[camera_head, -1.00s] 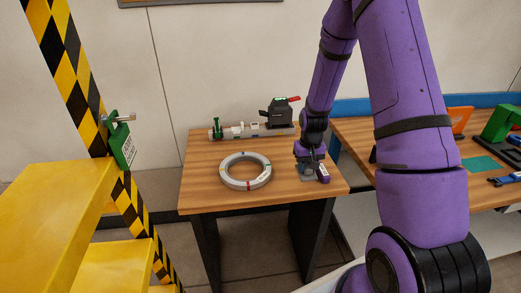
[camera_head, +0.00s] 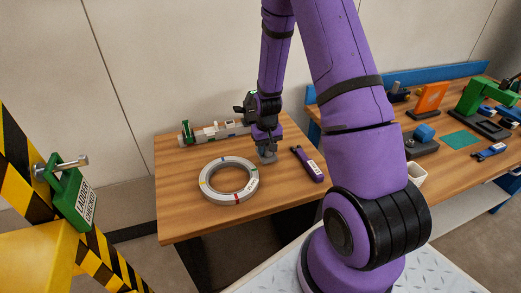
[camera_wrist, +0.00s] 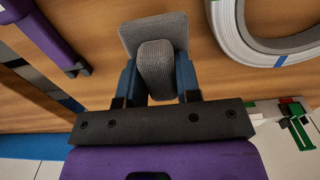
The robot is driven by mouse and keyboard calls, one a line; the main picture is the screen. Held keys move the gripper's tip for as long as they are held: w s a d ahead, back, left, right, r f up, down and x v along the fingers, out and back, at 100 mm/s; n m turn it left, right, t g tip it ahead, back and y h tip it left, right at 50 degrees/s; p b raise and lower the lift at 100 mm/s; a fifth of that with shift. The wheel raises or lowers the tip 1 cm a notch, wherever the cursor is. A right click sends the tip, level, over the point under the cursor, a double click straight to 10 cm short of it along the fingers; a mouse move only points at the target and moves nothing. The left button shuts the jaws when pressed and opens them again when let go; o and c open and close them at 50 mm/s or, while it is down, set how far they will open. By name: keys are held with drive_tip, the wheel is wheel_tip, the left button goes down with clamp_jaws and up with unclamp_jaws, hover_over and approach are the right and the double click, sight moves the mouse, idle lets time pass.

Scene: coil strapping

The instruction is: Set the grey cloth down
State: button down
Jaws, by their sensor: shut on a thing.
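My gripper (camera_wrist: 158,82) is shut on the grey cloth (camera_wrist: 155,35), which sits between its two blue fingertips in the wrist view. The cloth is textured and looks folded, with a flat part beyond a thicker lump. In the head view, my gripper (camera_head: 266,146) points down over the wooden table (camera_head: 185,228), and the cloth (camera_head: 268,157) shows small beneath it. The cloth is right at or just above the tabletop; I cannot tell if it touches.
A grey ring coil (camera_head: 229,195) lies left of my gripper. A purple-handled tool (camera_head: 309,165) lies to its right. A strapping device (camera_head: 212,132) is at the back. A second table (camera_head: 455,165) with tools stands right. The table's front is clear.

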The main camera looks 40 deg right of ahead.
sight(266, 154)
drive_tip(key=shift+f, duration=1.4)
drive_tip(key=shift+f, duration=0.15)
drive_tip(key=c, duration=0.8)
unclamp_jaws()
